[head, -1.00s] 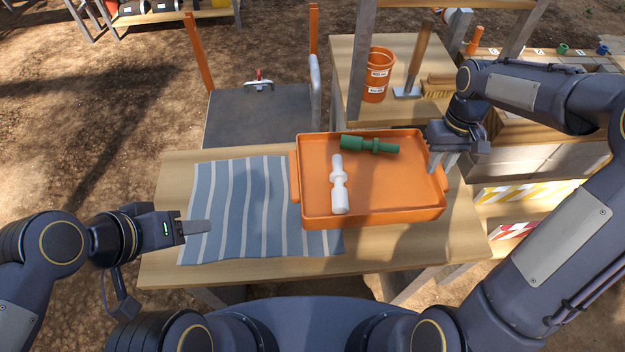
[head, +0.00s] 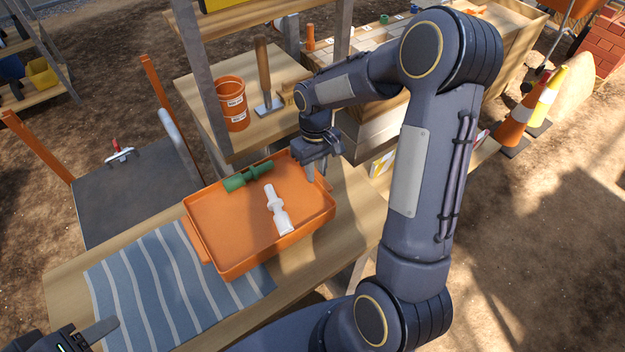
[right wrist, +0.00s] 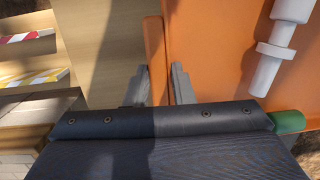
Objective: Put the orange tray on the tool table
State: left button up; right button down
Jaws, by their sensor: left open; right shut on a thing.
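The orange tray (head: 215,255) lies on the near wooden table, its left part over a striped cloth. A green tool-like piece (head: 248,178) and a white one (head: 278,212) lie in it. My right gripper (head: 312,172) is at the tray's right end. In the right wrist view its fingers (right wrist: 158,88) are shut on the tray's edge or handle there. My left gripper (head: 102,330) is open and empty at the lower left, near the cloth, apart from the tray. A wooden table with tools (head: 205,100) stands behind the tray; I cannot tell if it is the tool table.
An orange bucket (head: 231,105) and a hammer (head: 264,75) stand on the back table, under a shelf with grey posts. A dark flat cart (head: 135,195) stands at the left. The striped cloth (head: 165,285) covers the near table's left. Traffic cones (head: 520,115) stand far right.

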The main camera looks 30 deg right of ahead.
notch_tip(320, 180, down, 4)
jog(key=shift+f, duration=0.1)
jog(key=c, duration=1.2)
grip_release()
jog(key=shift+c, duration=0.2)
